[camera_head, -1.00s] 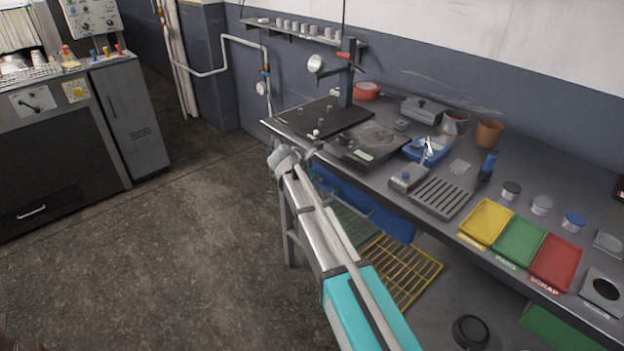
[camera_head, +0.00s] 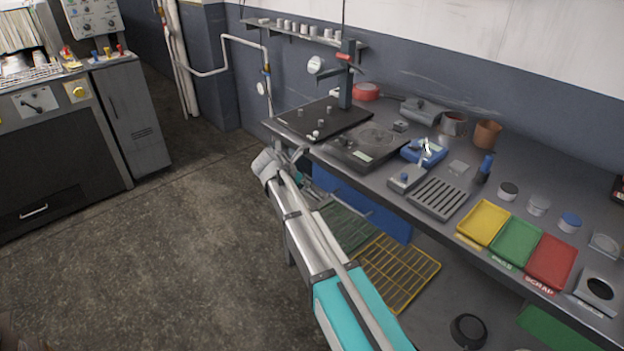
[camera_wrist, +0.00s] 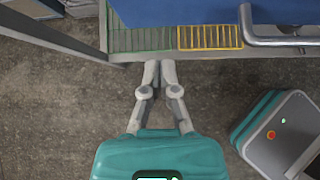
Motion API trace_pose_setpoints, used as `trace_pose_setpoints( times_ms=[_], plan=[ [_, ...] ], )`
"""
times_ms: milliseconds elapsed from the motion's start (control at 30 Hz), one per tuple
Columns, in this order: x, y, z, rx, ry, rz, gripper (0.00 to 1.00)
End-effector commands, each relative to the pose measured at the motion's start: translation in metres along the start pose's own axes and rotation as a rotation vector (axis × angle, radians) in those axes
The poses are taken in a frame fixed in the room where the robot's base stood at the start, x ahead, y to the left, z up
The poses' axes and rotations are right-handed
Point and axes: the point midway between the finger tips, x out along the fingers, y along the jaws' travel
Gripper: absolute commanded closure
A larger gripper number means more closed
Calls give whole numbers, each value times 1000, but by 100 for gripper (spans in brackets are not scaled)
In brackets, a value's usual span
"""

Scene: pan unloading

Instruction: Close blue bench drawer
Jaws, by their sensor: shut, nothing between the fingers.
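The blue bench drawer (camera_head: 372,212) shows as a blue panel under the front edge of the workbench (camera_head: 455,243). In the wrist view the blue drawer (camera_wrist: 180,11) fills the top, and its metal bar handle (camera_wrist: 285,41) is at the top right. I cannot tell whether the drawer is fully flush with the bench. My arm hides part of the drawer's left side.
A yellow wire rack (camera_head: 398,272) and a green one (camera_head: 345,228) lie below the drawer. A bench leg (camera_wrist: 103,28) stands left of the fingers. The benchtop holds a blue clamp-like tool (camera_head: 424,152) and yellow, green and red trays (camera_head: 484,223).

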Motion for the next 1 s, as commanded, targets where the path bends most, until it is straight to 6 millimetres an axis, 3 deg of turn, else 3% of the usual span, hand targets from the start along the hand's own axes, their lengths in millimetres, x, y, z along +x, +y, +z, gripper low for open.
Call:
trace_pose_setpoints(
  times_ms=[500, 700, 1000],
  plan=[
    [-63, -1, 2, 0, 1, -1, 100],
    [-76, -1, 2, 2, 2, -2, 100],
    [-81, -1, 1, 2, 1, -3, 100]
  ],
)
